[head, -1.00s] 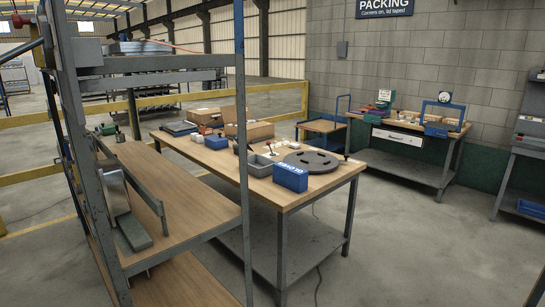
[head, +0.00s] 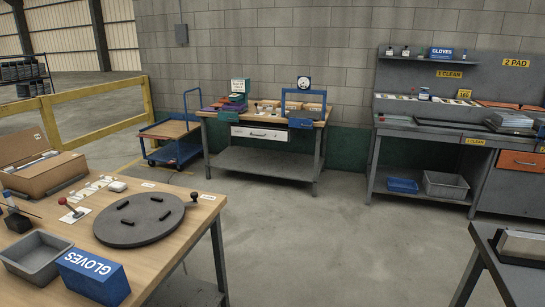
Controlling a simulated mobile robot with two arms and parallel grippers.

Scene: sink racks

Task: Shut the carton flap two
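An open brown cardboard carton (head: 62,178) stands on the wooden workbench (head: 165,255) at the left edge of the head view, partly cut off by the frame. A flap at its back stands up, and pale contents show inside. I cannot tell which flap is flap two. Neither of my grippers is in view.
On the same bench are a round dark turntable (head: 140,222), a blue GLOVES box (head: 92,278), a grey bin (head: 36,258) and a red-knobbed lever (head: 70,208). A blue cart (head: 172,145) and a second bench (head: 262,150) stand at the wall. Open concrete floor lies between.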

